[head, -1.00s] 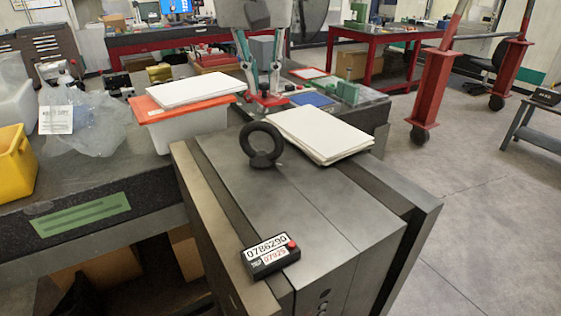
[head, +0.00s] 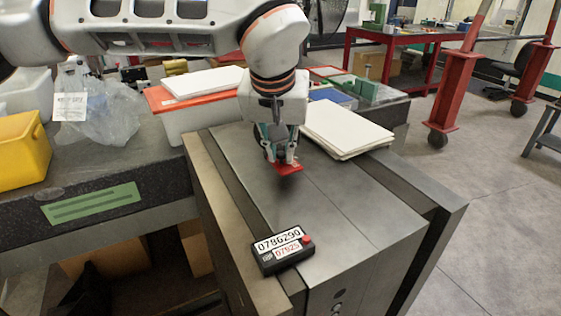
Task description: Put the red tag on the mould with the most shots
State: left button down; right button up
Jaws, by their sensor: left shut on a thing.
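The steel mould (head: 345,215) stands in the centre of the head view, its top face bare grey metal. A black shot counter (head: 283,252) with a red button sits near its front edge. Its upper row reads 0786290; the lower red row looks like 07025, not fully clear. My left gripper (head: 280,158) hangs over the rear of this mould, shut on the red tag (head: 288,167). The tag is low, close to the top face; I cannot tell whether it touches. The lifting eye is hidden behind my left gripper and arm. My right gripper is out of view.
A stack of white sheets (head: 345,131) lies on the mould's rear right. A white bin with an orange rim (head: 170,103), a clear plastic bag (head: 105,112) and a yellow bin (head: 22,152) stand left on the dark bench. Open floor (head: 490,215) lies at right.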

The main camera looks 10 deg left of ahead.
aim_at(281, 164)
pick_arm(q)
notch_tip(281, 164, down, 3)
jog(key=shift+w+r, duration=0.1)
jog(key=c, duration=2)
grip_release()
